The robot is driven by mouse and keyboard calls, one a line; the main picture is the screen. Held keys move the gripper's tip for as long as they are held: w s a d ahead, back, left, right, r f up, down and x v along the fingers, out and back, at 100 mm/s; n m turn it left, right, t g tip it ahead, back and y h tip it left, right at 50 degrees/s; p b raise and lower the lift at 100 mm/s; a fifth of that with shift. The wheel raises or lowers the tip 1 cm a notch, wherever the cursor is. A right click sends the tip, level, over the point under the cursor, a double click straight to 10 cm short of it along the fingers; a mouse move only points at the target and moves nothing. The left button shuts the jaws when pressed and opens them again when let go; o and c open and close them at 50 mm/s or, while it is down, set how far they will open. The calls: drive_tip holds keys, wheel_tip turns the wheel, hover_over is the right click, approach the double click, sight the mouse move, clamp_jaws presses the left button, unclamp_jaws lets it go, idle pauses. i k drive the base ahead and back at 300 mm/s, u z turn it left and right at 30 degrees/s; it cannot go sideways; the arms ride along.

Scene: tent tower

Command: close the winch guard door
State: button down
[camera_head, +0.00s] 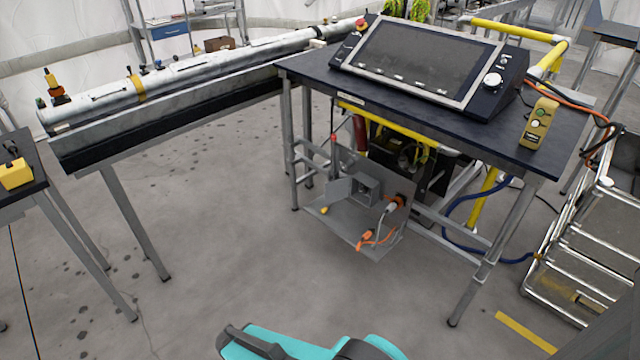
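Under the dark-topped table, a winch-like machine (405,150) with dark parts sits behind a yellow frame bar (385,122). A grey sheet-metal panel (345,222) with a small box shape, an orange-ended cable and a yellow knob sits low in front of it. I cannot tell for certain which part is the winch guard door, or how far it stands open. A teal and black part of my arm shows at the bottom edge, apart from the table. I cannot make out my gripper's fingertips.
The table (548,165) carries a tilted screen console (420,60) and a yellow button box (540,122). A long metal tube (200,75) lies on a bench at left. Metal steps (590,250) stand at right, with blue hose nearby. The grey floor in front is clear.

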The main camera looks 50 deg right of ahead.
sight(338, 189)
drive_tip(key=z, duration=0.25)
drive_tip(key=i, duration=1)
drive_tip(key=u, duration=0.1)
